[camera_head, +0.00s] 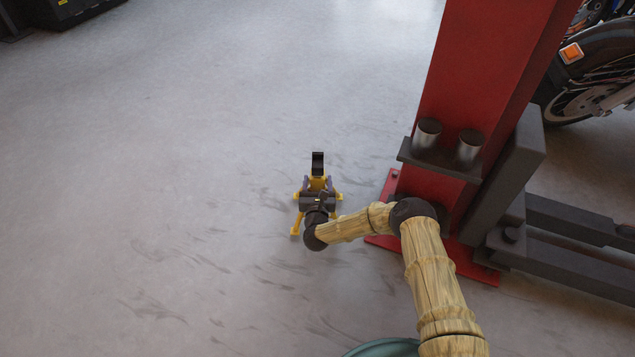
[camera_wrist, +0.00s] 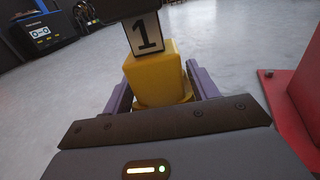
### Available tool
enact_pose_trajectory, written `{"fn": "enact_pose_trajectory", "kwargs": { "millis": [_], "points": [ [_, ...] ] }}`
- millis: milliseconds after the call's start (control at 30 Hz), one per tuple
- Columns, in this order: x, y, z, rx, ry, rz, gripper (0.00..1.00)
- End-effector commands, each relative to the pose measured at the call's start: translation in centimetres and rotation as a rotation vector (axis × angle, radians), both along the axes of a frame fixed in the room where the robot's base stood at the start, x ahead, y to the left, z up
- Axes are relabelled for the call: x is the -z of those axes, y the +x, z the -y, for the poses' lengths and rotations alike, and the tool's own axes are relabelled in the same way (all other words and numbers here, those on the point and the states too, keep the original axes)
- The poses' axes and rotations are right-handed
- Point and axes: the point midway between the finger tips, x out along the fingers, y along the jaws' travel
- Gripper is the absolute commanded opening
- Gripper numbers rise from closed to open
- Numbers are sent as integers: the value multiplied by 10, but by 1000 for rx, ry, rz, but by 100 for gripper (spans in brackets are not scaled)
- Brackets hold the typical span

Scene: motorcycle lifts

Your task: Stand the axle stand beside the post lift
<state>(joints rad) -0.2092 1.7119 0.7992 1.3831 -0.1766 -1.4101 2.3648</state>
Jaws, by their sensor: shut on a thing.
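A yellow axle stand with a black top (camera_head: 318,163) is on the grey floor just left of the red post lift (camera_head: 470,90) in the head view. Its legs are spread and it looks upright. My gripper (camera_head: 317,186) is shut around its upper part. In the wrist view the purple fingers (camera_wrist: 160,88) flank the yellow block of the axle stand (camera_wrist: 155,75), under a label with a "1". The post lift's red base (camera_wrist: 284,95) shows at the right of the wrist view. My gripper hides part of the stand, and I cannot tell if all its feet touch the floor.
Two metal cylinders sit on a bracket (camera_head: 440,158) on the post, with dark lift arms (camera_head: 570,222) to its right. A motorcycle (camera_head: 600,75) stands at the upper right. A dark machine (camera_head: 70,12) is at the upper left. The floor left is clear.

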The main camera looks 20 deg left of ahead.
Motion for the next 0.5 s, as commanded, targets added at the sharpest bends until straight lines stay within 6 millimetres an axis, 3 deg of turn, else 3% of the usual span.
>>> {"fn": "enact_pose_trajectory", "kwargs": {
  "millis": [200,467,500],
  "points": [
    [19,1,-2,0,4,10,0],
    [20,1,-1,0,5,9,0],
    [27,-1,-1,-2,-1,-4,61]
  ]
}}
